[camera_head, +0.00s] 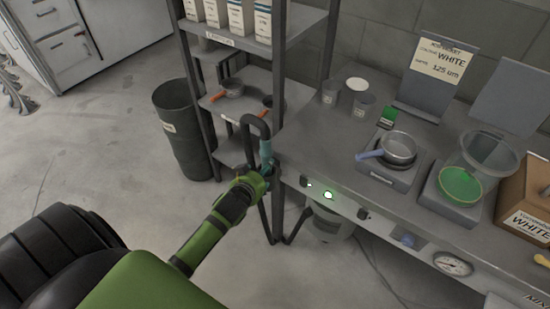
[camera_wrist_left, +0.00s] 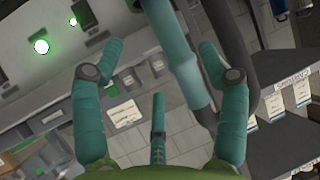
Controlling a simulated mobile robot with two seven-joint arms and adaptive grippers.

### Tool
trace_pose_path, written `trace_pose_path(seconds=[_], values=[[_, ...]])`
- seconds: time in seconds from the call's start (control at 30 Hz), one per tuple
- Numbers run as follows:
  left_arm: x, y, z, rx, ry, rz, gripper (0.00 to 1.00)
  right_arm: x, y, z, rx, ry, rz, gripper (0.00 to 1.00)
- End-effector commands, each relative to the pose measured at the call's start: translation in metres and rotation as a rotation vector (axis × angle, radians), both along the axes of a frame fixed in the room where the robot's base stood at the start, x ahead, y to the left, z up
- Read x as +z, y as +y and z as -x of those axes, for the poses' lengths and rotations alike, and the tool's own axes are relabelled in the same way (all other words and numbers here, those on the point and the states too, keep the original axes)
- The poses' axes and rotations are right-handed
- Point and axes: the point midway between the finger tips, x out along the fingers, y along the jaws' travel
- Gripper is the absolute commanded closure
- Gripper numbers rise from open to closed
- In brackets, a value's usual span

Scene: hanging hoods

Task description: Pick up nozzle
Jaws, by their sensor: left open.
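The nozzle seems to be the teal tube (camera_wrist_left: 187,80) joined to a dark bent hose. In the left wrist view it slants down from the top, between the fingers and nearer the right one. In the head view a teal piece (camera_head: 266,149) shows below the hose bend at the bench's left corner; I cannot clearly tell nozzle from fingers there. My left gripper (camera_head: 263,171) is at this spot. In the left wrist view its teal fingers (camera_wrist_left: 160,52) are spread wide, not closed on the tube. Contact cannot be told. My right gripper is not in view.
The dark hose (camera_head: 246,122) hangs beside the shelf rack (camera_head: 198,110). The bench (camera_head: 300,150) is to the right, with a pan (camera_head: 399,148) and a green-bottomed bowl (camera_head: 461,184). A dark bin (camera_head: 183,130) stands left of the rack. Open floor lies at left.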

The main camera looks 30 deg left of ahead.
Motion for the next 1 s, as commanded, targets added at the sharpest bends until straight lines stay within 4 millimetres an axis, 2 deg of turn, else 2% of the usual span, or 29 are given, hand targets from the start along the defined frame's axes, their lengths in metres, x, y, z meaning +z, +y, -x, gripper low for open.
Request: trace_pose_path(seconds=[0.03, 0.1, 0.2, 0.57, 0.8, 1.0], values=[[0.031, 0.003, -0.007, 0.01, -0.045, -0.001, 0.26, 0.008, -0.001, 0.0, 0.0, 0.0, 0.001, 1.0], [0.055, 0.006, -0.011, 0.022, -0.086, 0.002, 0.26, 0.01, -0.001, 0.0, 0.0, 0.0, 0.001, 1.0], [0.07, 0.008, -0.017, 0.03, -0.114, 0.005, 0.26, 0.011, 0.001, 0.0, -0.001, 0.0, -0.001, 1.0], [0.06, 0.017, -0.045, 0.029, -0.117, 0.002, 0.26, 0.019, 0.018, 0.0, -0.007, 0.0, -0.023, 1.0], [0.047, 0.025, -0.071, 0.028, -0.117, 0.003, 0.26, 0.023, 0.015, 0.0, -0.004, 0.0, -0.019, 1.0], [0.043, 0.026, -0.078, 0.027, -0.117, 0.004, 0.26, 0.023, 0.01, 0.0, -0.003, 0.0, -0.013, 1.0]])
